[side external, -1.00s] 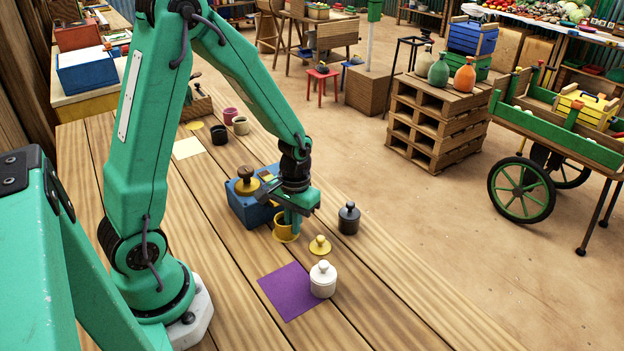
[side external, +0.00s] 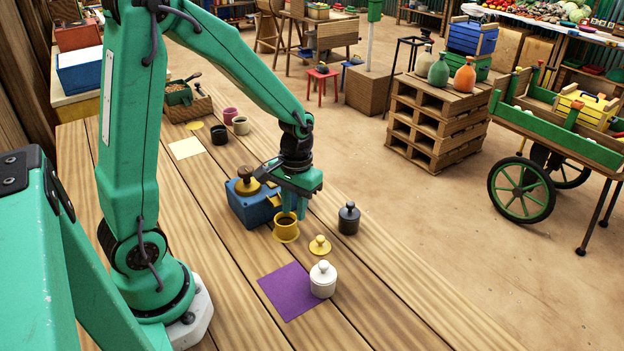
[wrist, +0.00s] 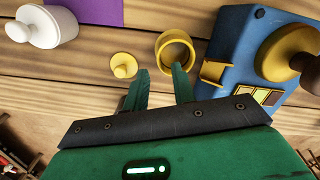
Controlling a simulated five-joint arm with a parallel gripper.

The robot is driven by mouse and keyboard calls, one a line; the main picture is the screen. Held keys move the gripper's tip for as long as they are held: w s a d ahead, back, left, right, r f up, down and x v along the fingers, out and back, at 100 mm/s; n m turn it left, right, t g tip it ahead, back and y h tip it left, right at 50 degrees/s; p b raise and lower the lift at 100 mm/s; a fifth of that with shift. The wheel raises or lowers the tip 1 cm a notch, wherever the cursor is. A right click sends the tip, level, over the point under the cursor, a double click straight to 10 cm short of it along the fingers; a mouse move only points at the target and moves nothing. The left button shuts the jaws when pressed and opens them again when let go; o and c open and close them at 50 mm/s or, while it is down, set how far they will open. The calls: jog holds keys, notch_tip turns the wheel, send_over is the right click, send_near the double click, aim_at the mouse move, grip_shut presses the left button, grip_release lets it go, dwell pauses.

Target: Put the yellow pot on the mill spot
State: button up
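The yellow pot (side external: 286,232) stands upright and lidless on the wooden table, close to the blue mill (side external: 250,207). In the wrist view the pot (wrist: 175,45) is a round open ring beside the mill (wrist: 235,45), near its yellow spout (wrist: 212,72). My gripper (side external: 291,208) is just above the pot, not holding it. In the wrist view the fingers of my gripper (wrist: 160,68) are apart with nothing between them. Which marking is the mill spot is not clear; any marking under the pot is hidden.
A small yellow lid (side external: 320,246), a white lidded pot (side external: 323,280) and a dark lidded pot (side external: 349,218) stand near the yellow pot. A purple square (side external: 286,291) lies in front. A pale square (side external: 187,148) and several cups are farther back.

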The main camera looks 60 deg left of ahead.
notch_tip(320, 180, up, 7)
jog(key=shift+w+r, duration=0.15)
jog(key=shift+w, duration=0.1)
jog(key=shift+d, duration=0.1)
dwell(0.6)
jog(key=s+d+r+m+t, duration=0.2)
jog(key=s+r+t, duration=0.1)
jog(key=s+r, duration=0.2)
jog(key=s+d+r+m+t, duration=0.2)
jog(key=s+r+t, duration=0.1)
jog(key=s+r, duration=0.2)
jog(key=shift+s+d+r, duration=0.2)
jog(key=shift+d+r, duration=0.1)
jog(key=shift+r, duration=0.1)
